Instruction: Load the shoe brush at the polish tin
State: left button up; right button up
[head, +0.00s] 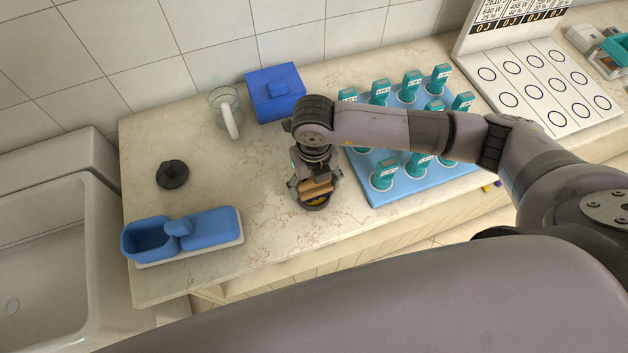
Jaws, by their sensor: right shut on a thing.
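My right gripper (316,182) points down over the front middle of the counter, shut on the wooden shoe brush (318,188). Its fingers hide part of the brush. Directly below is the round dark polish tin (321,207), open, with a little yellow showing inside. The brush is at or just over the tin's opening; I cannot tell whether it touches the polish. A dark round lid with a knob (172,175) lies on the counter to the left. My left gripper is not in view.
A blue tray with several teal-topped pieces (376,196) stands close right of the tin. Blue containers (212,222) sit front left, beside the sink (45,240). A white board with circles (545,85) is far right.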

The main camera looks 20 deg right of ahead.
jog(key=shift+s, duration=0.1)
jog(key=shift+r+p, duration=0.7)
jog(key=shift+r, duration=0.15)
jog(key=shift+r+p, duration=1.5)
jog(key=shift+r, duration=1.15)
